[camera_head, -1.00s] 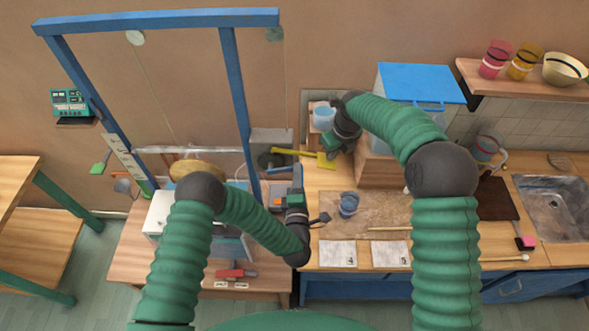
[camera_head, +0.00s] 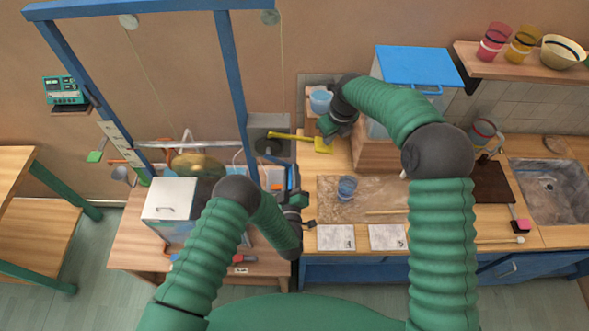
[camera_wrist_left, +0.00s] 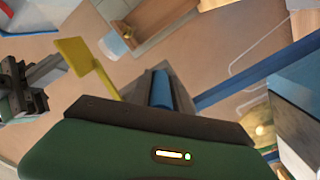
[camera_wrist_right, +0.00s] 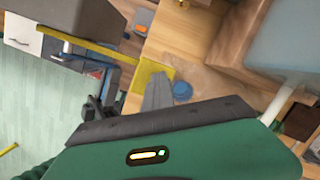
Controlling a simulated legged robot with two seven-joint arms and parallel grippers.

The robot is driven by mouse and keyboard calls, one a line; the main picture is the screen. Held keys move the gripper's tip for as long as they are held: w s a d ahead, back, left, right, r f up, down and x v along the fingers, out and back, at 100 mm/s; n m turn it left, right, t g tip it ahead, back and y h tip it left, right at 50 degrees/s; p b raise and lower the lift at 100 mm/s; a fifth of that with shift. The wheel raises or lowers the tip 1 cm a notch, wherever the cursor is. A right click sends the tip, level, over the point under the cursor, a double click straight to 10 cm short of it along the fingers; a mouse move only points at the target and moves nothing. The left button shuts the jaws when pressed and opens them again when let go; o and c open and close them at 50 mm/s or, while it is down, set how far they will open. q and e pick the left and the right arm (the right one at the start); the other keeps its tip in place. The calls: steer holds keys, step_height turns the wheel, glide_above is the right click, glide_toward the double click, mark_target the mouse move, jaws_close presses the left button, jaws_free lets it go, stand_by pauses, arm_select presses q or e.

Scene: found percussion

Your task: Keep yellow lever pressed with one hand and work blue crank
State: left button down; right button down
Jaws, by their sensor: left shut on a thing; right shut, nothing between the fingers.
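The yellow lever (camera_head: 287,136) reaches right from a grey box and ends in a flat yellow pad (camera_head: 323,145). My right gripper (camera_head: 326,131) is shut and empty at that pad. In the right wrist view its closed fingers (camera_wrist_right: 158,92) overlap the pad (camera_wrist_right: 148,82); I cannot tell whether they press on it. My left gripper (camera_head: 284,172) is below the lever, left of the counter.
A blue frame (camera_head: 228,90) stands at the left over a small wooden table with a white box (camera_head: 170,200). A blue cup (camera_head: 347,187) and cards (camera_head: 335,238) are on the counter. A blue-lidded container (camera_head: 418,68) stands behind my right arm.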

arm_select(q)
steer(key=a+f+m, duration=0.4)
steer(key=a+m, duration=0.2)
steer(key=m, duration=0.3)
steer(key=shift+s, duration=0.15)
steer(key=shift+f, duration=0.1)
stand_by(0.4)
steer(key=c, duration=1.2)
jaws_free()
steer(key=shift+c, duration=0.2)
steer(key=s, duration=1.1)
steer(key=shift+s, duration=0.4)
